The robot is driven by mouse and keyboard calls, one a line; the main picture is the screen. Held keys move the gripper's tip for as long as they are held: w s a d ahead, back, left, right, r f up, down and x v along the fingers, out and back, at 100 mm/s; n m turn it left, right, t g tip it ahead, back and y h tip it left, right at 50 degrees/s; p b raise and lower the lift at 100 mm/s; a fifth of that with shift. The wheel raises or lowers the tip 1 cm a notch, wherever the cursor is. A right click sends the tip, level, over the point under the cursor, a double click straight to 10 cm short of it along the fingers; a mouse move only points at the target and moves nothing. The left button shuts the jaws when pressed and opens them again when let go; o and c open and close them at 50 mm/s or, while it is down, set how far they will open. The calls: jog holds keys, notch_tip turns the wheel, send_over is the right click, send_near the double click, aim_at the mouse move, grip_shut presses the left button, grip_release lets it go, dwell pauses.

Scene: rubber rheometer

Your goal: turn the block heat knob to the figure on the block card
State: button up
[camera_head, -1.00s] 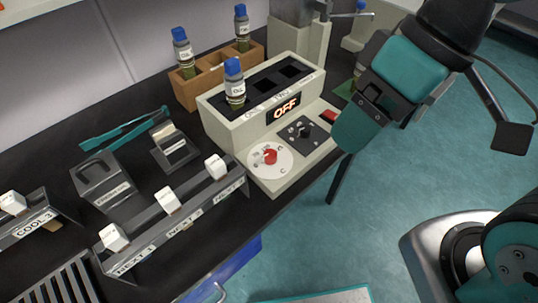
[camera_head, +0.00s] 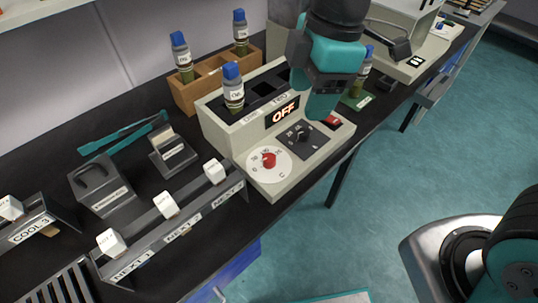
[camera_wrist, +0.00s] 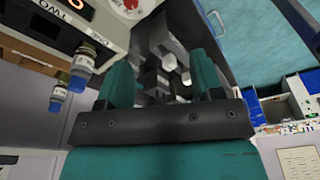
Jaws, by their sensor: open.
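The block heater (camera_head: 225,135) stands on the black bench, with a lit display (camera_head: 283,113) reading OFF. On its sloped front are a red knob (camera_head: 269,160) on a round white numbered dial and a black knob (camera_head: 301,132) on a dark square panel. The dial figures are too small to read surely. My gripper (camera_head: 320,115) hangs above the right part of the heater, apart from the red knob. In the wrist view my gripper (camera_wrist: 163,78) has its fingers apart with nothing between them. The red knob (camera_wrist: 131,4) shows at the top edge there. I cannot make out a block card.
A blue-capped bottle (camera_head: 233,92) stands in the heater, and others stand in the wooden rack (camera_head: 190,95) behind. A red switch (camera_head: 334,122) sits right of the black knob. A rail (camera_head: 205,208) with several white blocks lies at front left. Floor is open at right.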

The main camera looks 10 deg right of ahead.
aim_at(269, 157)
jog(key=w+a+f+n+h, duration=0.2)
jog(key=w+a+f+n, duration=0.35)
jog(key=n, duration=0.45)
jog(key=f, duration=1.7)
jog(key=shift+w+d+f+p, duration=0.15)
jog(key=shift+w+p, duration=0.15)
jog(key=c, duration=0.9)
